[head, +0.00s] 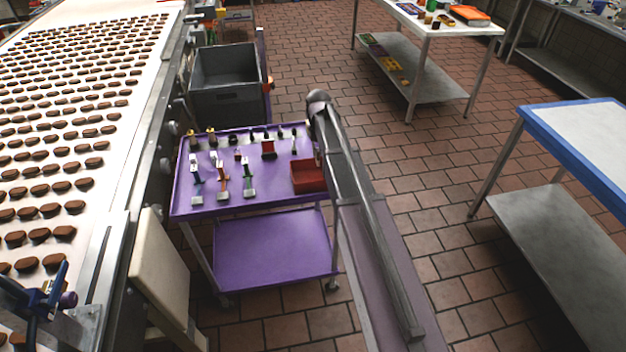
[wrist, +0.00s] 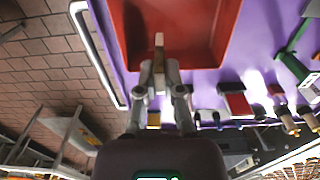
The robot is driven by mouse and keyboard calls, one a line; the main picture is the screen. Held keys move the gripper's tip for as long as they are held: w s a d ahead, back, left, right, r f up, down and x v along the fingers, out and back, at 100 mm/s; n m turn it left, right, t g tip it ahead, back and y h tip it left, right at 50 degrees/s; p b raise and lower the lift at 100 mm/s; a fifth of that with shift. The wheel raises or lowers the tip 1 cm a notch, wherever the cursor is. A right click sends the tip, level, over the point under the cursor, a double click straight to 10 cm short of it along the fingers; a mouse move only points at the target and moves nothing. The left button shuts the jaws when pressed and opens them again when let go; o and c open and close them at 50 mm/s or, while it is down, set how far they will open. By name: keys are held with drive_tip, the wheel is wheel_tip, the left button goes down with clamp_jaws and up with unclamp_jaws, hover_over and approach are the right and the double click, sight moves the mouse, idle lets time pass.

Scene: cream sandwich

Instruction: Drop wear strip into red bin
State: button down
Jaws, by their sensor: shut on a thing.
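The red bin (head: 307,178) sits at the right edge of the purple cart's top in the head view. It fills the top of the wrist view (wrist: 205,35), open side facing my camera. My gripper (wrist: 159,66) is shut on a small tan piece, which looks like the wear strip (wrist: 158,40). The strip's end sticks out between the fingertips and overlaps the bin's near side and floor in the picture. Its height above the bin floor cannot be told. In the head view my arm hides the gripper and strip.
The purple cart (head: 240,245) carries several tools and small parts left of and behind the bin. A conveyor (head: 110,215) with rows of biscuits runs along the left. A grey tub (head: 225,95) stands behind the cart. A blue-edged table (head: 570,160) stands right; tiled floor is clear between.

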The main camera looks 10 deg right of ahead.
sight(318, 159)
drive_tip(key=shift+f+b, duration=1.8)
drive_tip(key=shift+f, duration=0.3)
drive_tip(key=c, duration=0.7)
unclamp_jaws()
drive_tip(key=shift+r, duration=0.15)
wheel_tip(318, 159, up, 6)
drive_tip(key=p, duration=0.6)
drive_tip(key=shift+r+p, duration=0.15)
drive_tip(key=shift+p, duration=0.15)
drive_tip(key=s+a+r+p, duration=0.1)
drive_tip(key=s+r+p, duration=0.1)
drive_tip(key=r+p, duration=0.5)
drive_tip(key=s+r+p, duration=0.3)
drive_tip(key=r+p, duration=0.4)
drive_tip(key=shift+s+a, duration=0.3)
drive_tip(key=shift+a, duration=0.05)
drive_tip(key=shift+f, duration=0.1)
